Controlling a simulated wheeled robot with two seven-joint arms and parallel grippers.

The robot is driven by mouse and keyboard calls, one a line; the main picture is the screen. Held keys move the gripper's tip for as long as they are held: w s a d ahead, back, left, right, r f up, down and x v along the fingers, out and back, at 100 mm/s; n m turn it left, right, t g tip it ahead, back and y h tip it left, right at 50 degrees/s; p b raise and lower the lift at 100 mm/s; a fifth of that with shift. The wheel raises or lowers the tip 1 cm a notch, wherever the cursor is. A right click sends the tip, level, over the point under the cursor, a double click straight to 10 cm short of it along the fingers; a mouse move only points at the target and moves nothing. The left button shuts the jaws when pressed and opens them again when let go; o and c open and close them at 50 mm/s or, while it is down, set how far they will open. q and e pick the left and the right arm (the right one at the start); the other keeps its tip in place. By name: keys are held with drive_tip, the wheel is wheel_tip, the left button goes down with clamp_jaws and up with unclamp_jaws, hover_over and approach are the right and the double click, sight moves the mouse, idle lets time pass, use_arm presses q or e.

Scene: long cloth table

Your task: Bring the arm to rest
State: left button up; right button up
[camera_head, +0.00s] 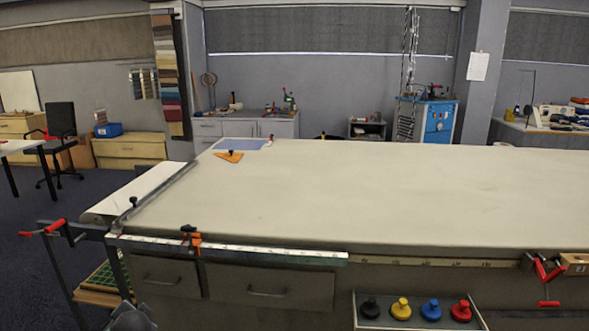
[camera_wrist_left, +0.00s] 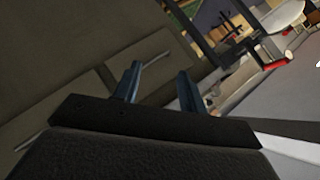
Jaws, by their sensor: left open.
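My left gripper (camera_wrist_left: 157,82) shows in the left wrist view. Its two bluish fingers stand apart with nothing between them. It hangs in front of the grey drawer fronts (camera_wrist_left: 75,90), below the table top level. In the head view only a dark rounded part of what looks like my left arm shows at the bottom left edge, and the gripper itself is out of that view. My right arm and gripper are in neither view.
The long cloth table (camera_head: 370,190) fills the middle, mostly bare. A metal ruler (camera_head: 230,249) runs along its front edge. Red-handled clamps (camera_head: 545,278) jut out at the right front. A tray (camera_head: 485,322) holds several coloured knobs. A red-handled bar (camera_head: 45,229) sticks out left.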

use_arm(q)
drive_tip(key=s+d+f+g+h+p, duration=0.2)
drive_tip(key=s+d+f, duration=0.1)
drive_tip(key=s+d, duration=0.8)
drive_tip(key=s+d+f+n+g+h+p, duration=0.1)
drive_tip(key=s+d+f+g+h+p, duration=0.1)
drive_tip(key=s+d, duration=1)
drive_tip(key=s+d+f+n+g+h+p, duration=0.1)
drive_tip(key=s+d+f+g+h+p, duration=0.1)
drive_tip(key=s+d, duration=0.9)
wheel_tip(320, 180, down, 3)
drive_tip(key=shift+s+d+r+g+h, duration=0.15)
drive_tip(key=shift+s+g+h, duration=0.35)
drive_tip(key=shift+s+h, duration=0.5)
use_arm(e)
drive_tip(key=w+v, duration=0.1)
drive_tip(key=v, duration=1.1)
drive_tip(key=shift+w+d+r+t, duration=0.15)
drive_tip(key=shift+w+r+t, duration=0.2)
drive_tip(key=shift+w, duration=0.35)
